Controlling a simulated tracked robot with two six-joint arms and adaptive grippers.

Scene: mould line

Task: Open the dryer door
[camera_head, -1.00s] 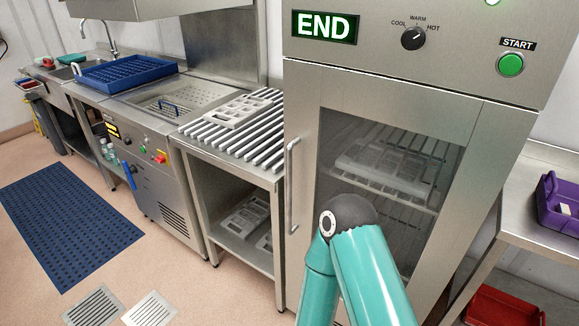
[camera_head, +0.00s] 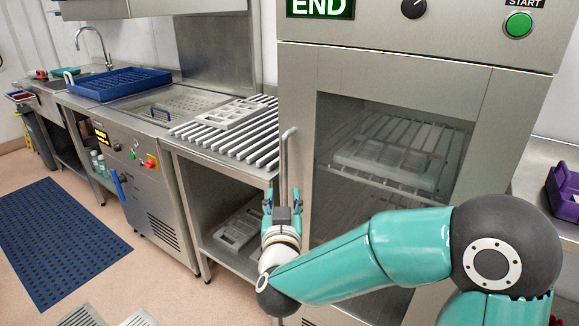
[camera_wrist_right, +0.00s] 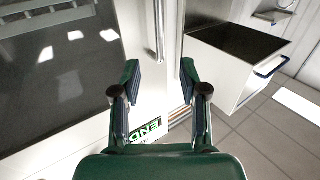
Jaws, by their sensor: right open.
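The dryer (camera_head: 490,65) is a tall steel cabinet, and its door (camera_head: 298,90) is closed, with a glass window. The door's vertical bar handle (camera_head: 284,160) is at the left edge. My right gripper (camera_head: 283,197) is open and empty at the lower part of the handle, which it partly hides. In the right wrist view the handle (camera_wrist_right: 156,35) lies ahead of the gap between the open fingers (camera_wrist_right: 159,78). I cannot tell whether the fingers reach around it. My left gripper is not in view.
The END display (camera_head: 320,8) and green start button (camera_head: 518,23) are above the door. A slatted table (camera_head: 250,140) with a pale mould tray stands close on the left. A side table with a purple bin (camera_head: 562,190) is on the right. A mould tray shows behind the glass.

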